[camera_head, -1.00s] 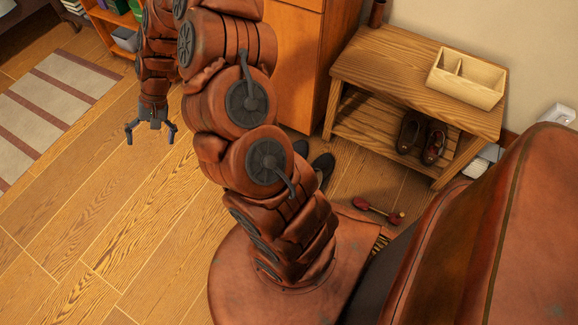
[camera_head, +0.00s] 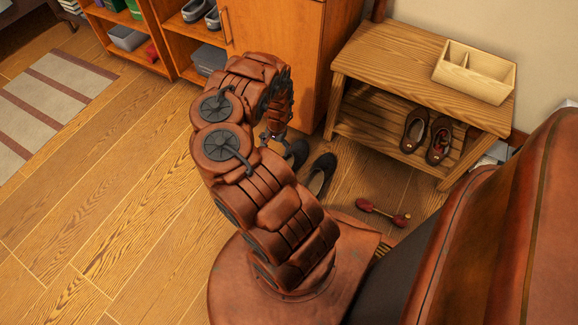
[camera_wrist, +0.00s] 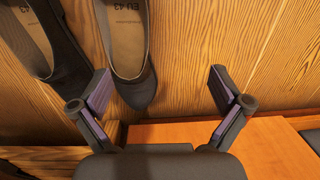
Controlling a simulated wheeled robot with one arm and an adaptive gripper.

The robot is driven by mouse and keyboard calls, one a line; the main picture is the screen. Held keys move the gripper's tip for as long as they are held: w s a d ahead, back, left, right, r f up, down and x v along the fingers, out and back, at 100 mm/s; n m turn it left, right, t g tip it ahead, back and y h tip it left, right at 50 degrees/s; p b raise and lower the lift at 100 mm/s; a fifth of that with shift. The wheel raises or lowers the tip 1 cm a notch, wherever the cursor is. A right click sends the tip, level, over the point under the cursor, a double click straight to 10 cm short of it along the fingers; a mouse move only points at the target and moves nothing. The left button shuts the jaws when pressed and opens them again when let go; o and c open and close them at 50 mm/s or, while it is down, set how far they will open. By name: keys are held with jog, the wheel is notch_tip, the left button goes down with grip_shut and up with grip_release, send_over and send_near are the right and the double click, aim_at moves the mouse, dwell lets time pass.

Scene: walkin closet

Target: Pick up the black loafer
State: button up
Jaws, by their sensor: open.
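Two dark shoes, likely the black loafers, lie side by side on the wood floor; one (camera_head: 320,175) shows clearly, and the other (camera_head: 297,153) is partly behind my arm. In the wrist view, one shoe (camera_wrist: 133,85) has its toe between my fingers, close to the left finger. The other shoe (camera_wrist: 62,62) lies left of that finger, cut by the frame edge. Both have tan insoles marked EU 43. My gripper (camera_wrist: 160,74) is open and empty, with bare floor near its right finger. In the head view it is mostly hidden behind my arm.
A wooden bench (camera_head: 400,50) at the right holds a light divided box (camera_head: 475,70) on top and brown shoes (camera_head: 427,138) on its slatted shelf. An orange cabinet (camera_head: 275,55) stands behind the shoes.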

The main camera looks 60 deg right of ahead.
send_over(290, 165)
notch_tip(290, 165, down, 2)
jog(key=f, duration=0.1)
jog(key=shift+m+g+h, duration=0.3)
jog(key=shift+m+h, duration=0.1)
jog(key=shift+w+f+b, duration=0.1)
jog(key=shift+f+b, duration=2.55)
jog(key=shift+f, duration=0.95)
jog(key=shift+r, duration=0.1)
jog(key=c, duration=1.6)
jog(key=shift+r, duration=0.1)
